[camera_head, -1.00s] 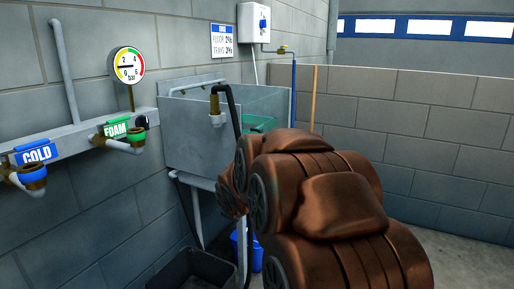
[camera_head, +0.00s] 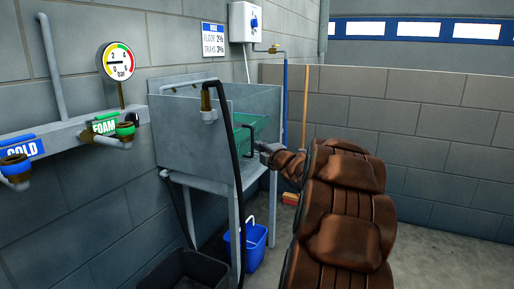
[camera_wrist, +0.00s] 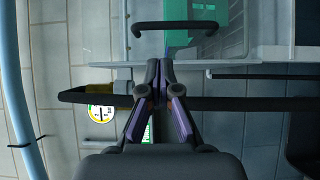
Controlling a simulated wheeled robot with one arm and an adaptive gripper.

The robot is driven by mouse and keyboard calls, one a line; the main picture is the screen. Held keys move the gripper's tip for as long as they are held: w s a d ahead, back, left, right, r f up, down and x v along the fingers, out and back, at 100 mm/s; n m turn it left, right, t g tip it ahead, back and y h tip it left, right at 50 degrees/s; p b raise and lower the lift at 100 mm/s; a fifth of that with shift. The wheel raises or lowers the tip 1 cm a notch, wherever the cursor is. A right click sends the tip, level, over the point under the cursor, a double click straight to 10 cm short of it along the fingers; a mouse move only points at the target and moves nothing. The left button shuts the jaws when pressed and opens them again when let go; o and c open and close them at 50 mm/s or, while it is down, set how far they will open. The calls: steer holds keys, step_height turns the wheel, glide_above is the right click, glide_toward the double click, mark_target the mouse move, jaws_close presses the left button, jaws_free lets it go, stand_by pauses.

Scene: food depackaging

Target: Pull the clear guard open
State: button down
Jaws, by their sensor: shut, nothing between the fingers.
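The clear guard (camera_wrist: 205,45) seems to be the see-through panel at the sink front in the wrist view, with green showing behind it. A dark bar handle (camera_wrist: 174,25) stands on it; it also shows as a dark handle in the head view (camera_head: 236,127). My gripper (camera_wrist: 160,65) is shut and empty, its fingertips just short of the handle and apart from it in the picture. In the head view my gripper (camera_head: 266,149) is small, at the right side of the sink front. The guard's edges are hard to make out.
The grey sink (camera_head: 185,130) stands against the wall, with a black hose (camera_head: 233,170) hanging in front. A blue bucket (camera_head: 245,248) and a dark crate (camera_head: 185,272) are on the floor below. A pressure gauge (camera_head: 118,61) is at left. My arm covers the right foreground.

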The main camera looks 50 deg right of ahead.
glide_toward(243, 136)
steer(key=x, duration=0.4)
steer(key=shift+w+d+f+b, duration=0.1)
steer(key=shift+d+b, duration=0.05)
steer(key=shift+b, duration=0.2)
steer(key=shift+w+d, duration=0.15)
steer(key=shift+w, duration=0.3)
steer(key=shift+s, duration=0.1)
